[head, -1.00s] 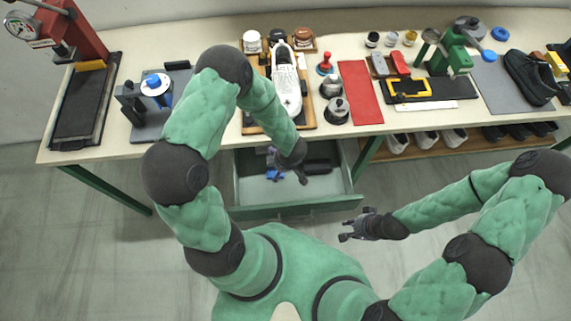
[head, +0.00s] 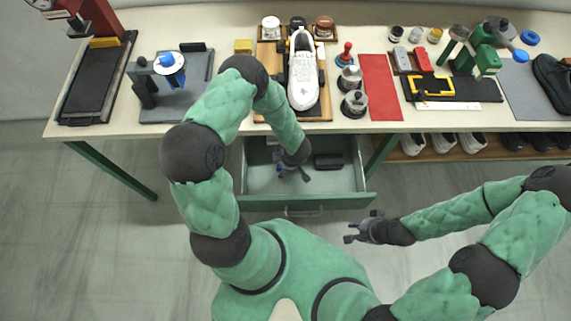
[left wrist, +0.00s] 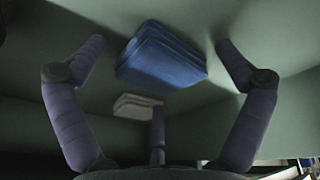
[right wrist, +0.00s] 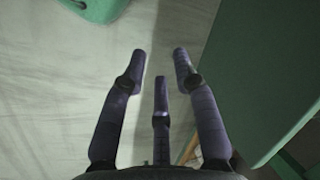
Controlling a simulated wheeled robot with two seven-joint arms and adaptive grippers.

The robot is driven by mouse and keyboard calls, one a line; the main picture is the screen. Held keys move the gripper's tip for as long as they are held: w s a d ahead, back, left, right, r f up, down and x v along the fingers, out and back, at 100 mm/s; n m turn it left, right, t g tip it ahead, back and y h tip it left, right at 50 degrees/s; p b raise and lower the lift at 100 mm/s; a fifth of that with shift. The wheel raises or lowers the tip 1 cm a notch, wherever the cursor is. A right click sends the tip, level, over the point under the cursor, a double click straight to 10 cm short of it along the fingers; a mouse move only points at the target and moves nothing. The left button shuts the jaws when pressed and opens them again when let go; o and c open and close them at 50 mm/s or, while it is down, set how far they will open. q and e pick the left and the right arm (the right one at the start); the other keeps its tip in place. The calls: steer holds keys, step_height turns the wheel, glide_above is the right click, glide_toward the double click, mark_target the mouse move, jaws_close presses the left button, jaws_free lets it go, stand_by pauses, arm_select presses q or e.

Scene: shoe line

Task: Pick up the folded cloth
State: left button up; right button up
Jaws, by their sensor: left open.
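The folded cloth (left wrist: 162,57) is blue and lies flat on the drawer floor in the left wrist view. My left gripper (left wrist: 158,50) is open above it, with fingers spread on either side and apart from it. In the head view my left gripper (head: 291,172) reaches down into the open drawer (head: 305,202) and mostly hides the cloth. My right gripper (head: 358,229) is open and empty in front of the drawer, to its right. The right wrist view shows its fingers (right wrist: 162,60) apart over the floor.
A pale folded item (left wrist: 136,106) lies near the cloth. A dark item (head: 328,161) lies at the drawer's right side. The workbench (head: 225,120) above holds a white shoe (head: 303,78), a red mat (head: 381,85) and tools. Drawer walls surround my left gripper.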

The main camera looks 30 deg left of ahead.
arm_select(q)
steer(key=c, duration=1.1)
steer(key=shift+s+r, duration=0.1)
steer(key=shift+r+p, duration=0.35)
steer(key=shift+r, duration=0.2)
steer(key=p+v, duration=0.1)
steer(key=v, duration=0.3)
steer(key=a+p+v, duration=0.1)
steer(key=v, duration=0.1)
steer(key=shift+w+r+p, duration=0.2)
steer(key=shift+w+p, duration=0.15)
steer(key=shift+w, duration=0.15)
steer(key=w+d+p, duration=0.1)
steer(key=w+d, duration=0.2)
steer(key=d, duration=0.2)
steer(key=w+d, duration=0.2)
steer(key=d, duration=0.3)
steer(key=w+d+p, duration=0.1)
steer(key=w+d, duration=0.2)
steer(key=d, duration=0.2)
steer(key=shift+w+d+f+p, duration=0.1)
steer(key=shift+w+f+p, duration=0.15)
steer(key=shift+w+p, duration=0.05)
steer(key=shift+o, duration=0.5)
steer(key=shift+r, duration=0.1)
steer(key=shift+c, duration=0.3)
